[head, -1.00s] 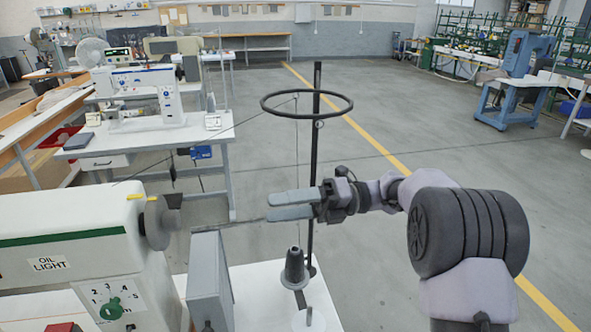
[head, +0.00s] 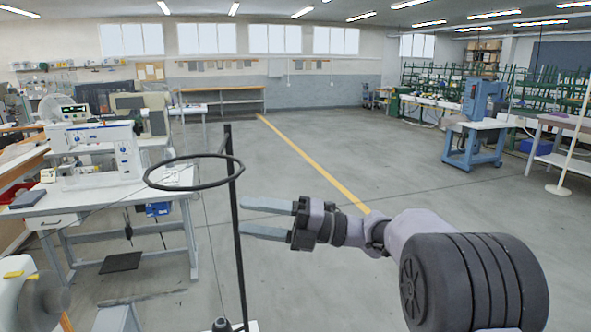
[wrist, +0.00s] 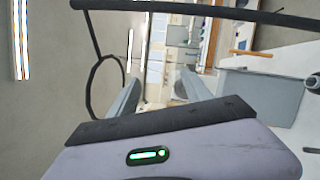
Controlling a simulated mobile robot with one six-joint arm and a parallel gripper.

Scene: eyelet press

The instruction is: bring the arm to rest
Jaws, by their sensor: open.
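My gripper (head: 268,219) is in the middle of the head view, pointing left, with its two grey fingers spread apart and nothing between them. Its fingertips are close to the black upright pole of a thread stand (head: 239,250) in the picture; I cannot tell the exact gap in depth. The stand's black ring (head: 160,184) is left of the fingers and a little higher. In the wrist view the two fingers (wrist: 155,98) are apart, and the black pole (wrist: 200,10) crosses the top of the picture, with the ring (wrist: 92,85) at left.
A sewing machine (head: 100,150) stands on a white table (head: 95,205) at left. The near machine (head: 30,295) is cut off at the lower left. A blue machine (head: 478,120) stands far right. The grey floor with a yellow line (head: 320,168) is open in the middle.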

